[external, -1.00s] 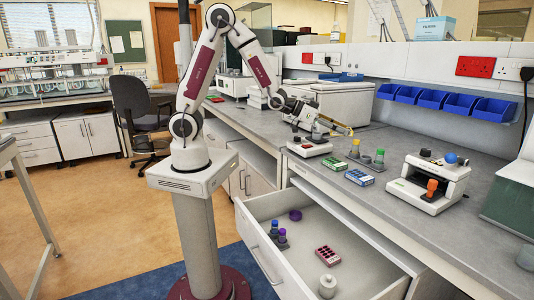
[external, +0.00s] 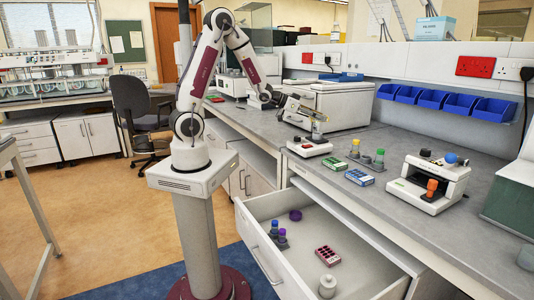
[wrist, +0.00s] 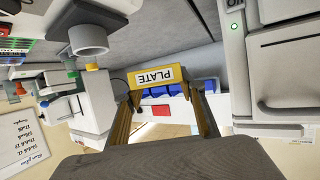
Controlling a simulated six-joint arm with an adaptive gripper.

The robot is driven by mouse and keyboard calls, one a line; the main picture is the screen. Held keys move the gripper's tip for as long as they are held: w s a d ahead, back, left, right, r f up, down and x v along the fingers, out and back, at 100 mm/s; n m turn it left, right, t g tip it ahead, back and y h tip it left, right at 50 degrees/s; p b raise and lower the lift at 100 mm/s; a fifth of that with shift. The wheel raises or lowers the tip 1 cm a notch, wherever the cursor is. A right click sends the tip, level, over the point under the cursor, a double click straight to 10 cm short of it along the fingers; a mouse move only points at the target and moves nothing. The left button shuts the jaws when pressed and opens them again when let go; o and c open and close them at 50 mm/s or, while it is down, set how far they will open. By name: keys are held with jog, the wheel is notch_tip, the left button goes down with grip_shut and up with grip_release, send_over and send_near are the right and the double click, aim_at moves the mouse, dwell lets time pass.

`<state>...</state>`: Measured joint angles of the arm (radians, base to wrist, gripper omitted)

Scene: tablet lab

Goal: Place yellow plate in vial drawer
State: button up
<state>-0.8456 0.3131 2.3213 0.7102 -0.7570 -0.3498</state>
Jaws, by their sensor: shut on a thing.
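My gripper is shut on the yellow plate, above the bench near a small white device with a red front. The fingertips are too small to make out. The open white drawer (external: 348,240) lies in front and lower right of my gripper, holding blue- and purple-capped vials (external: 279,233).
The drawer also holds a red rack (external: 327,256), a white bottle (external: 327,286) and a purple round item (external: 295,215). On the bench stand a white and red device (external: 310,146), blue and green boxes (external: 359,177), capped vials and a white instrument (external: 430,183). The drawer's middle has bare floor.

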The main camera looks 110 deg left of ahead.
jog(key=s+a+n+y, duration=0.1)
jog(key=s+a+y, duration=0.1)
jog(key=s+a, duration=0.7)
jog(key=n+g, duration=0.2)
send_over(276, 132)
jog(key=shift+s+a+f+y, duration=0.1)
jog(key=shift+a+f+y, duration=0.1)
jog(key=shift+f, duration=0.2)
jog(key=shift+a+f+y, duration=0.1)
jog(key=shift+f+y, duration=0.1)
jog(key=shift+f, duration=0.2)
jog(key=shift+f, duration=2.95)
jog(key=shift+f, duration=1.85)
jog(key=shift+f, duration=0.2)
